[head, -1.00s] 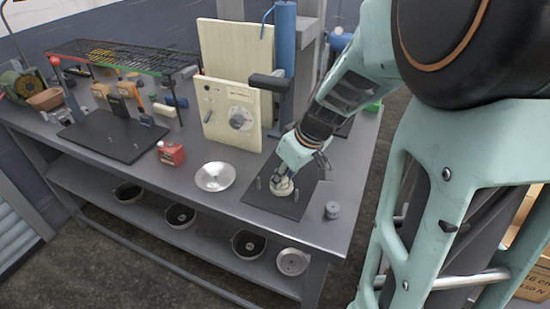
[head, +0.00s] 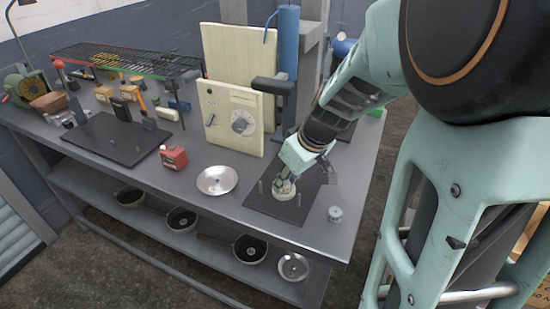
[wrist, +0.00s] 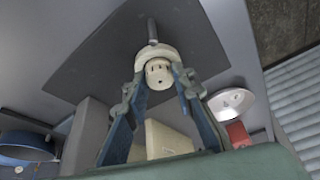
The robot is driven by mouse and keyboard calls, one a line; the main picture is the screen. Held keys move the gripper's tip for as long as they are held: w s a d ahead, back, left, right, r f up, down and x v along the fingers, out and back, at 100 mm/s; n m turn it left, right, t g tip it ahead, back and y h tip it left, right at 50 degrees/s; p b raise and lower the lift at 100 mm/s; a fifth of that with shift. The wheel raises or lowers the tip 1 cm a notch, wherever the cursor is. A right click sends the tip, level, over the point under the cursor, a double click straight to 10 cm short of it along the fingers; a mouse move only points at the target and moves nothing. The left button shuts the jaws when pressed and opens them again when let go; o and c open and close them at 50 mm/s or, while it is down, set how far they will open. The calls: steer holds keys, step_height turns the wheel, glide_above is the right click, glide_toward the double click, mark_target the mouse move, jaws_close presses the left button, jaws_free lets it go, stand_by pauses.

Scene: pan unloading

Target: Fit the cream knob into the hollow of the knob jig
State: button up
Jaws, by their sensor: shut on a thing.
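The cream knob (wrist: 158,76) is between my gripper's two fingers in the wrist view, its round end with small dark marks facing the camera. My gripper (head: 286,180) is shut on it and points down over the black mat at the bench's front right. A larger pale round piece, which looks like the knob jig (wrist: 150,54), is right behind the knob in the wrist view. It shows below the fingertips in the head view (head: 284,195). The knob is at the jig, but I cannot tell whether it sits inside the hollow. The fingers hide most of the knob in the head view.
Thin pegs stand on the black mat (head: 258,201) near the jig. A cream panel with a dial (head: 226,112) stands behind. The bench front between bowl and mat is clear.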

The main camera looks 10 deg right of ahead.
steer(key=shift+f, duration=0.15)
stand_by(0.3)
steer(key=o, duration=1)
steer(key=shift+o, duration=0.2)
